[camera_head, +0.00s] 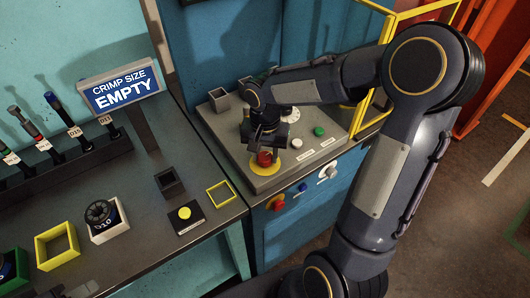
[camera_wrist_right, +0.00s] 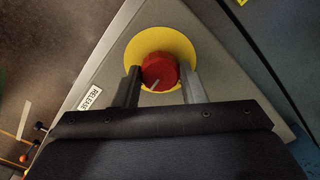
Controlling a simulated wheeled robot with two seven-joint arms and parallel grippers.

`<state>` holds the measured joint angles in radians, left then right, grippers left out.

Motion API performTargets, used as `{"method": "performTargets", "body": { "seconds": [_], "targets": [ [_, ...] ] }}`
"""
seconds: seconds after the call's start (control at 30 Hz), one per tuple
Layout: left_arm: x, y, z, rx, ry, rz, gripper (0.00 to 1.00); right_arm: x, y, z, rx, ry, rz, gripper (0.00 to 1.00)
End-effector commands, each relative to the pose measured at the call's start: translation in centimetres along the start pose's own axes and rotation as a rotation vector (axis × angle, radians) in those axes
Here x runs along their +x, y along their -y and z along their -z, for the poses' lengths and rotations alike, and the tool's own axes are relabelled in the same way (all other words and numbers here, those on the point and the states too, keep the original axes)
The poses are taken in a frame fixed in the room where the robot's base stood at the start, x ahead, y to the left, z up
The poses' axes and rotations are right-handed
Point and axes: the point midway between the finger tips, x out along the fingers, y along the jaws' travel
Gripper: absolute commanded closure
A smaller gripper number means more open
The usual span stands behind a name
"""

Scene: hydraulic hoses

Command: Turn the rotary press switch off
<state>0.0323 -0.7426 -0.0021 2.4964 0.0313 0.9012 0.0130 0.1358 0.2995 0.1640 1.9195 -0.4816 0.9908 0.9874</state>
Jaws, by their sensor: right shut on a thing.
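A red round knob (camera_head: 264,159) sits on a yellow disc (camera_head: 272,168) at the near left of the grey control panel (camera_head: 240,165). I take it to be the rotary press switch. In the right wrist view the red knob (camera_wrist_right: 159,71) shows a short pale line on its top, towards the lower left, and sits on the yellow disc (camera_wrist_right: 160,38). My right gripper (camera_wrist_right: 161,78) is shut on the knob, one finger at each side. In the head view the right gripper (camera_head: 266,148) comes down on it from above.
Green (camera_head: 319,131) and white (camera_head: 296,143) buttons and a pale dial (camera_head: 290,114) share the panel. A yellow guard frame (camera_head: 372,100) stands behind right. A bench (camera_head: 135,215) with holders is at left.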

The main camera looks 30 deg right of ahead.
Motion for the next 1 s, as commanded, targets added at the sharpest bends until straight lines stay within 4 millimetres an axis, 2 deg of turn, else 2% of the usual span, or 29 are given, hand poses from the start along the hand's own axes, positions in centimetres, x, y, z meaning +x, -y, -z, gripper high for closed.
{"method": "performTargets", "body": {
  "seconds": [1.0],
  "targets": [
    [-0.12, -0.06, 0.06, 0.000, 0.000, 0.000, 0.64, -0.12, 0.06, 0.00, -0.943, -0.001, 0.000, 0.86]
  ]
}}
